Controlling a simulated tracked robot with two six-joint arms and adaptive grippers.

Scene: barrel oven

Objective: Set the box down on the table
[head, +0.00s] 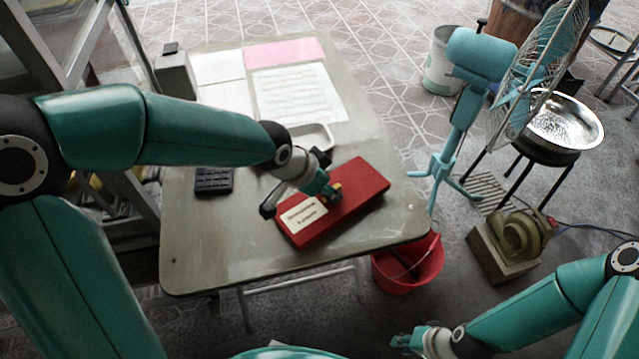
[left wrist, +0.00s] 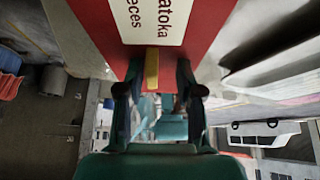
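The red box (head: 362,188) with a cream label (head: 302,213) lies level over the right front part of the grey table (head: 225,265). My left gripper (head: 332,190) is at the box's middle, beside a small yellow part. In the left wrist view the red box (left wrist: 214,18) fills the top. My left fingers (left wrist: 157,72) stand on either side of its near end, with the yellow part between them, and look shut on it. Whether the box's underside touches the table cannot be told. My right gripper (head: 408,341) is low, off the table; its finger opening is unclear.
A black keypad-like object (head: 213,181), white tray (head: 312,137) and papers (head: 299,94) lie on the table. The table's front strip is clear. A red bucket (head: 408,265) stands by its right front corner; a teal fan stand (head: 455,135) stands to the right.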

